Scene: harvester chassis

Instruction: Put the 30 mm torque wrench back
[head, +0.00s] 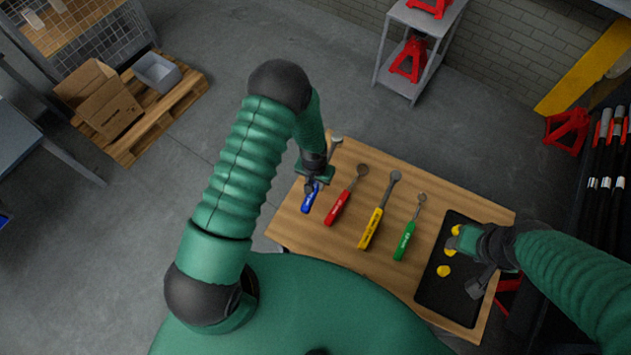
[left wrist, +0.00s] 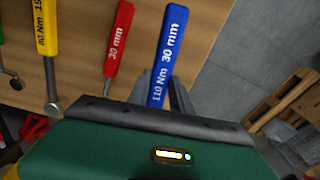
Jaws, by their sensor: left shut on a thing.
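My left gripper (head: 312,184) is shut on the blue torque wrench (head: 310,199), which is marked 110 Nm 30 mm in the left wrist view (left wrist: 167,55). Its blue handle sticks out past the fingers over the left side of the wooden table (head: 290,225); I cannot tell whether it touches the top. A red wrench (head: 338,208), whose visible mark also reads 30 mm in the left wrist view (left wrist: 118,40), lies just to its right. My right gripper (head: 466,240) is over the black tray (head: 432,290); its fingers are not clear.
A yellow wrench (head: 371,228) and a green wrench (head: 405,240) lie further right on the table. Yellow pieces (head: 443,271) are in the tray. A pallet (head: 185,95) with boxes and a grey cart (head: 402,85) stand apart on the floor.

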